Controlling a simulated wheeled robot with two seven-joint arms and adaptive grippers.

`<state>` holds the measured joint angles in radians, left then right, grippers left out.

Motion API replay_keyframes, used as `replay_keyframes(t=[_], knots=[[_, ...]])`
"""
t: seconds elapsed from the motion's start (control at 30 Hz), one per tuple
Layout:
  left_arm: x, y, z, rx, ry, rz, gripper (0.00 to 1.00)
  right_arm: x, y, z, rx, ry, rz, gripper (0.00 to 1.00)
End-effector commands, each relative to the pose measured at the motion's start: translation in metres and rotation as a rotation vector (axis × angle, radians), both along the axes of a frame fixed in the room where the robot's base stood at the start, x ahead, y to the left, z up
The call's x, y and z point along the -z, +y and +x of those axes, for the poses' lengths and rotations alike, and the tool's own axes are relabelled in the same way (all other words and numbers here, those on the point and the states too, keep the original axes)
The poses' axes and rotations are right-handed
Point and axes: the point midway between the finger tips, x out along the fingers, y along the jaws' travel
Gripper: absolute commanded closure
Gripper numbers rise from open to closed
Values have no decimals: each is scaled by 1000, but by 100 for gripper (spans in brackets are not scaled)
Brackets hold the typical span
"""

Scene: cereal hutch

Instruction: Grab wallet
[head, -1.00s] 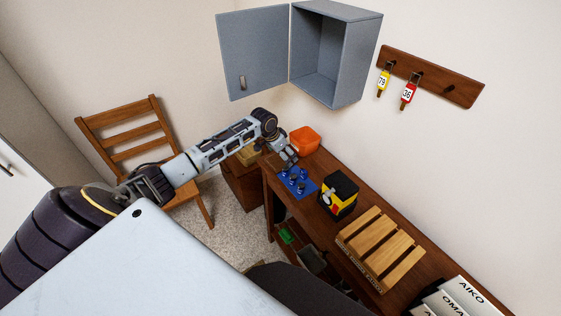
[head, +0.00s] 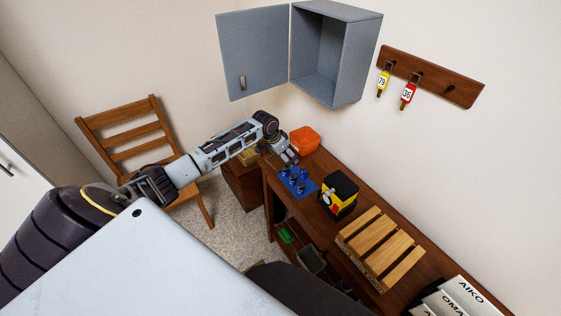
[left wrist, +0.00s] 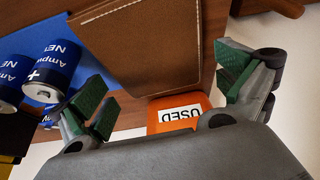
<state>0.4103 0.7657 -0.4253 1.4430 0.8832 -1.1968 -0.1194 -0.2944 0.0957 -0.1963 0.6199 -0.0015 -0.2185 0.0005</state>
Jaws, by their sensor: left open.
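The wallet (left wrist: 140,50) is brown leather with pale stitching along its edge. It fills the upper middle of the left wrist view and lies on the wooden desk. In the head view I cannot make it out beside the arm. My left gripper (left wrist: 163,78) is open, with green-padded fingers spread to either side of the wallet's near end. I see nothing held between them, and contact with the wallet cannot be told. In the head view the left gripper (head: 287,157) is low over the desk's far end. My right gripper is not in view.
A blue mat (head: 307,186) with several batteries lies close beside the gripper. An orange container (head: 304,139), labelled USED in the wrist view (left wrist: 165,103), stands behind. A black-and-yellow box (head: 339,195) and wooden slatted rack (head: 380,249) occupy the desk. A grey cabinet (head: 350,50) hangs open above.

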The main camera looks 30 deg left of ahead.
Motion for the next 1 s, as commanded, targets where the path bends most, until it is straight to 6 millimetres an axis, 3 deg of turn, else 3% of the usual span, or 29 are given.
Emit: replay_keyframes(t=[0.93,1.0], knots=[[5,0,0,0,0,0,0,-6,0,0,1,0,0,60],[4,0,0,0,0,0,8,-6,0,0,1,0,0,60]])
